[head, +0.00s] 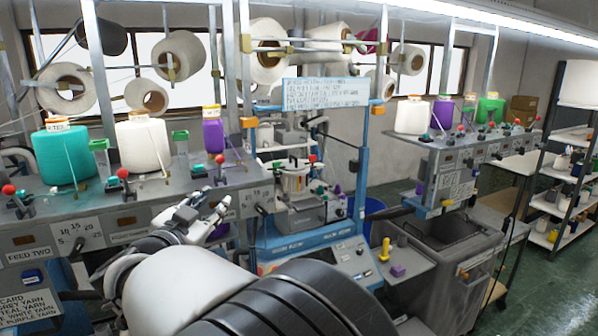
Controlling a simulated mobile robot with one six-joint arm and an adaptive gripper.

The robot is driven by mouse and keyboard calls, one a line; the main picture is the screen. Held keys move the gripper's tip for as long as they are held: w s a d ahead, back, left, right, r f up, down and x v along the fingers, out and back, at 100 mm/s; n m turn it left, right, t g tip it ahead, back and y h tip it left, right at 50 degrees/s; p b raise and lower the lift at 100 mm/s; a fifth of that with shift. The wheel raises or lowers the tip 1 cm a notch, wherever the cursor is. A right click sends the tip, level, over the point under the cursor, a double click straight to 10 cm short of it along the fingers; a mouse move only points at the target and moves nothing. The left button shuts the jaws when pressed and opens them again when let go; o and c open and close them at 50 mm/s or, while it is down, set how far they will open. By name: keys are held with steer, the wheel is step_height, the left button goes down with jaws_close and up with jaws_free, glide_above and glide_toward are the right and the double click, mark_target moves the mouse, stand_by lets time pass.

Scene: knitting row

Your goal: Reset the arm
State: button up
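My arm reaches up from the bottom middle of the head view, its large white and black links close to the camera. My gripper (217,207) is at its far end, in front of the left machine's grey panel (150,192). It is seen from behind and small, so the gap between its fingertips is unclear. I see nothing held in it.
Teal (62,155), white (145,143) and purple (212,132) yarn cones stand on the left panel. A blue-framed machine (305,245) stands centre. A second panel (470,150) with cones is at right, near a shelf rack (568,180). Green floor (535,262) is open at right.

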steer(key=s+d+r+n+g+y, duration=0.2)
steer(key=s+d+r+n+y, duration=0.2)
steer(key=d+r+n+y, duration=0.45)
steer(key=s+d+f+m+g+h, duration=0.1)
steer(key=s+d+f+g+h, duration=0.15)
steer(key=s+d+f, duration=0.7)
steer(key=s+d+f+g+h, duration=0.1)
steer(key=s+d+f+g, duration=0.5)
steer(key=s, duration=0.6)
steer(key=s+d+f+m+g+h, duration=0.1)
steer(key=s+d+f+g+h, duration=0.1)
steer(key=s+d+f, duration=0.6)
steer(key=s+d+f+b, duration=0.1)
steer(key=s+f+b, duration=0.2)
steer(key=f+b, duration=1.6)
steer(key=shift+s+d+f+b, duration=0.2)
steer(key=shift+f+b, duration=0.1)
steer(key=shift+b, duration=0.35)
